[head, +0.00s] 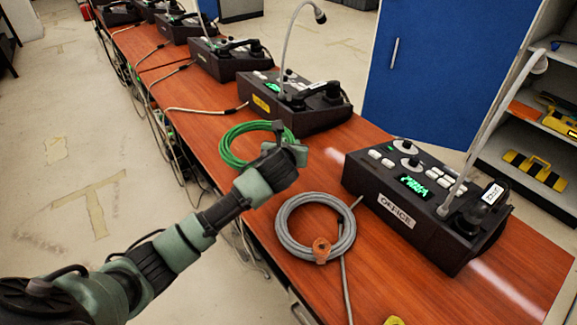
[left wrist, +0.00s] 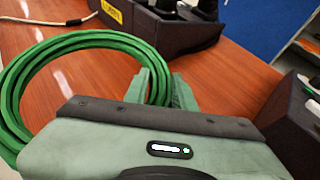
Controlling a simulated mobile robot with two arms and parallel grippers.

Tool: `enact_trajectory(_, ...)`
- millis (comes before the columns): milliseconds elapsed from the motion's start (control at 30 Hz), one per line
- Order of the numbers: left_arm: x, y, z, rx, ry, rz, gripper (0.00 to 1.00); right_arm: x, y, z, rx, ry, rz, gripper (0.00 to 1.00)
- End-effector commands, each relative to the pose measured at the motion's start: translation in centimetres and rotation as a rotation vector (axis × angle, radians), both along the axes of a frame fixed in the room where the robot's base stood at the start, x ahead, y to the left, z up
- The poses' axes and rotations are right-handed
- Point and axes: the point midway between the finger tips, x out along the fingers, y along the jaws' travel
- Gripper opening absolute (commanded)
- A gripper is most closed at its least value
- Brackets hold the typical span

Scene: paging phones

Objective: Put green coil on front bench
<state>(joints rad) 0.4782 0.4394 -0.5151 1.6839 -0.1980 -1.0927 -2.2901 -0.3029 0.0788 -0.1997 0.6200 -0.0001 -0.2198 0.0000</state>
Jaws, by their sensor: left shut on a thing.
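The green coil (head: 228,146) is by the left edge of the wooden bench (head: 195,120) in the head view. In the left wrist view the green coil (left wrist: 25,75) is a large ring at left, passing behind my gripper's body. My left gripper (head: 284,140) reaches over the bench and is shut on the coil's right side. Its fingers (left wrist: 160,88) show in the left wrist view; the exact grip point is partly hidden. I cannot tell whether the coil touches the bench. My right gripper is not in view.
A grey coil (head: 285,240) with an orange tag lies nearer on the bench. The OFFICE paging phone (head: 415,205) stands to its right, another phone (head: 270,105) stands beyond the green coil, and several more stand farther back. A blue panel (head: 430,70) is behind.

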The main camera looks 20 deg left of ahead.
Motion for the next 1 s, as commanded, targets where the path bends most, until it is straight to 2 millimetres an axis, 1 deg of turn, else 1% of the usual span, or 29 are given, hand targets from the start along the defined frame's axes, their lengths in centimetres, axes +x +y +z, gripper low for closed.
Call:
enact_trajectory(33, 0.0, 0.0, -1.3, 0.0, 0.0, 0.001, 0.0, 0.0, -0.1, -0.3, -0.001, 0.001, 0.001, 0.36)
enact_trajectory(100, 0.0, 0.0, -2.4, 0.0, -0.002, 0.0, 0.0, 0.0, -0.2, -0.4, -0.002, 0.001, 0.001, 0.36)
enact_trajectory(200, 0.1, 0.0, -3.4, 0.001, -0.004, 0.0, 0.0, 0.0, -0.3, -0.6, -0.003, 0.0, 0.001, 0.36)
enact_trajectory(367, 0.1, 0.0, -4.3, 0.001, -0.004, 0.0, 0.0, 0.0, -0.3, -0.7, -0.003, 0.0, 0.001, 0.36)
enact_trajectory(600, 0.1, 0.0, -7.7, -0.001, -0.002, 0.001, 0.0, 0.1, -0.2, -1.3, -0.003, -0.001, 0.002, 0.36)
enact_trajectory(667, 0.1, 0.0, -8.0, 0.0, -0.004, 0.0, 0.0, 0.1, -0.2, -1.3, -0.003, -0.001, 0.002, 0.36)
enact_trajectory(1000, 0.1, 0.0, -8.2, 0.002, -0.005, -0.001, 0.0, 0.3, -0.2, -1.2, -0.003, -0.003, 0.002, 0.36)
